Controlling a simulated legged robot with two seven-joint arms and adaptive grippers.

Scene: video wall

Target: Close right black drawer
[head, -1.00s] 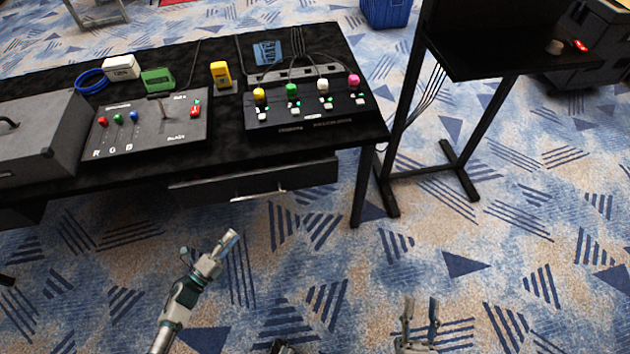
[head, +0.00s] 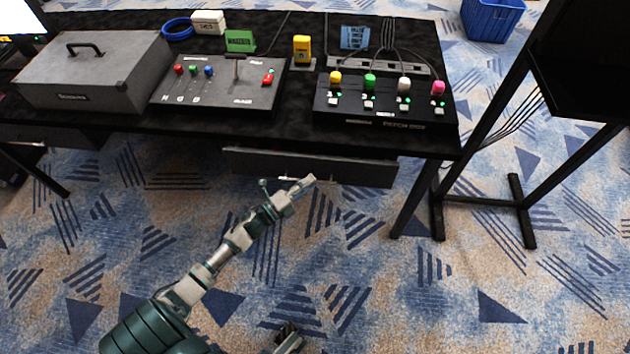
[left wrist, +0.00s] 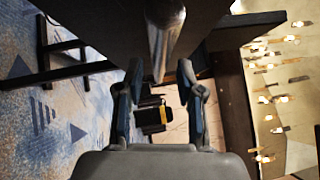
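The right black drawer (head: 350,170) hangs under the right part of the black table, and its front stands out from under the tabletop. Its pale metal handle runs along the front, partly behind my left gripper (head: 304,184). In the left wrist view my left gripper (left wrist: 160,88) has its two fingers apart, with nothing clasped between them. A metal bar (left wrist: 163,35), likely the drawer handle, shows just beyond the fingertips. I cannot tell whether the gripper touches it.
The black table (head: 295,135) carries a grey case (head: 95,75), a lever panel (head: 215,85) and a panel with coloured knobs (head: 385,105). A table leg (head: 413,200) stands right of the drawer, then a black stand (head: 525,210). The carpet in front is clear.

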